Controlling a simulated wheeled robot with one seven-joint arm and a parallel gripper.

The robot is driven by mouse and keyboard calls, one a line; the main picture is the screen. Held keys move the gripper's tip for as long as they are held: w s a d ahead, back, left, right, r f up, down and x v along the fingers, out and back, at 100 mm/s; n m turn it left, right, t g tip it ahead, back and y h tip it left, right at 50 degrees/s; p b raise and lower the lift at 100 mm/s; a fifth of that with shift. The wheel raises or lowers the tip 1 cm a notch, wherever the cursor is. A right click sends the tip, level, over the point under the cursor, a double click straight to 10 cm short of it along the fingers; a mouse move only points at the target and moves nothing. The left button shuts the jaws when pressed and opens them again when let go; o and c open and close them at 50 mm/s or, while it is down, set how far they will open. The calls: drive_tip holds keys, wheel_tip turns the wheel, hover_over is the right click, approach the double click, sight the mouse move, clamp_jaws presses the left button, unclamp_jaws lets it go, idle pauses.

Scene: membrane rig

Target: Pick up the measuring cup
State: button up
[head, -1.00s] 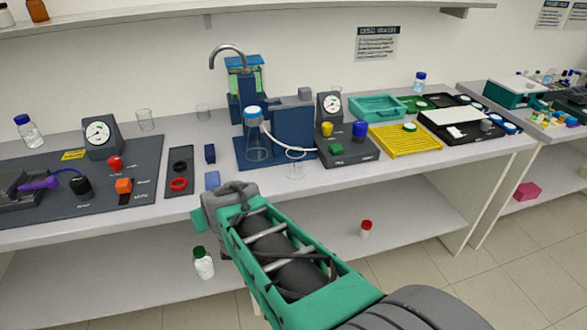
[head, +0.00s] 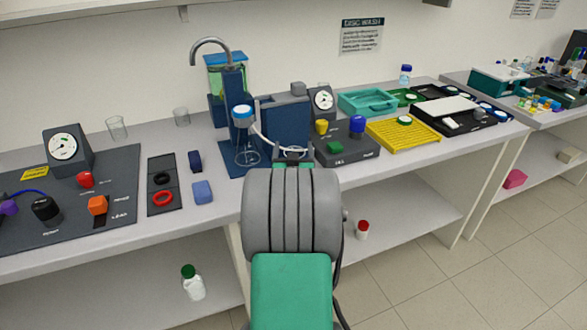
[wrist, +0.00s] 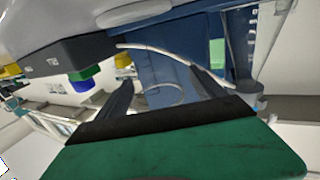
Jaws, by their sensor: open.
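A clear cup, likely the measuring cup, shows in the wrist view as a thin pale rim (wrist: 165,95) between my fingers, against the blue stand. Its body is too transparent to make out, and in the head view my arm hides it. My gripper (head: 292,154) is at the front of the blue stand in the head view. In the wrist view my gripper (wrist: 161,78) has its two dark fingers spread apart, with nothing clamped. I cannot tell how far the cup is from the fingertips.
The blue stand (head: 282,122) is close behind my gripper, with a white hose (wrist: 165,51) crossing near the fingers. A blue-capped flask (head: 246,150) stands left, a dark control box (head: 345,152) right. Two clear beakers (head: 116,128) (head: 181,117) stand further left.

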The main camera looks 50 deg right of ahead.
drive_tip(key=shift+c, duration=0.3)
clamp_jaws()
idle(0.6)
